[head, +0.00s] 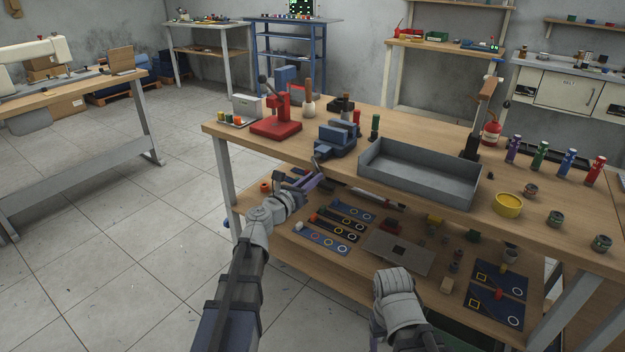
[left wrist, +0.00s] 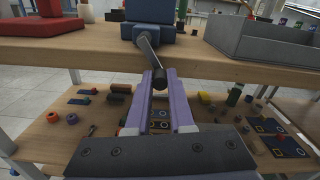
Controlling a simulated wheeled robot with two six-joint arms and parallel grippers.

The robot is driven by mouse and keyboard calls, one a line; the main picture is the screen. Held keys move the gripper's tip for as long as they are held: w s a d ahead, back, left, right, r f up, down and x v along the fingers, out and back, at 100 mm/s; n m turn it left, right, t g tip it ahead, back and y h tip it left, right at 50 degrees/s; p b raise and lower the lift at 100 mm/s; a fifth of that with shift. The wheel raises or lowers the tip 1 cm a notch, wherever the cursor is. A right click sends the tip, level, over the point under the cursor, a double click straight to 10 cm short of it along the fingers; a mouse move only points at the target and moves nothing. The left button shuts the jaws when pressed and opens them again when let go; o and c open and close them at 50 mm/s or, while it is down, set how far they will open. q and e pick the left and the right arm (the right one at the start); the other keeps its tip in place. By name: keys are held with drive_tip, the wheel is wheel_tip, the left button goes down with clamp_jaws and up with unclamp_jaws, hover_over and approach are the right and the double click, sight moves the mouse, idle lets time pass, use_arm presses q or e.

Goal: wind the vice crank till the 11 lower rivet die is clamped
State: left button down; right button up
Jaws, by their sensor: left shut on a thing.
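The blue vice (head: 335,141) stands at the front edge of the workbench; its lower front shows at the top of the left wrist view (left wrist: 150,13). Its grey crank arm (left wrist: 148,50) slopes down past the bench edge to a dark handle (left wrist: 159,77). My left gripper (head: 314,181) is below the vice, with its purple fingers (left wrist: 160,88) shut on the crank handle. I cannot make out the lower rivet die between the vice jaws. My right gripper (head: 374,343) is low in front of the bench, mostly hidden behind its own wrist.
A grey tray (head: 418,177) stands right of the vice, and a red press (head: 275,122) stands to its left. The bench edge (left wrist: 84,53) runs close above my left fingers. The lower shelf (head: 290,228) holds mats and several small parts.

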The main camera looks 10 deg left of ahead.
use_arm(q)
drive_tip(key=a+m, duration=0.1)
drive_tip(key=m, duration=0.3)
drive_tip(key=w+a+m, duration=0.1)
drive_tip(key=a+m, duration=0.1)
drive_tip(key=m, duration=0.2)
drive_tip(key=a+m, duration=0.1)
drive_tip(key=m, duration=0.3)
drive_tip(key=shift+w+a+m, duration=0.2)
drive_tip(key=shift+w+m, duration=0.15)
drive_tip(key=shift+m, duration=0.05)
drive_tip(key=m, duration=0.1)
drive_tip(key=a+r+m+p, duration=0.1)
drive_tip(key=m, duration=0.1)
drive_tip(key=shift+w+m, duration=0.15)
drive_tip(key=shift+m, duration=0.15)
drive_tip(key=shift+d+r+m+p, duration=0.1)
drive_tip(key=shift+r+m+p, duration=0.85)
drive_tip(key=shift+m, duration=1.85)
drive_tip(key=shift+r+m+p, duration=0.9)
drive_tip(key=shift+m, duration=1.9)
drive_tip(key=shift+d+r+m+p, duration=0.1)
drive_tip(key=shift+r+m+p, duration=0.85)
drive_tip(key=shift+m, duration=1.85)
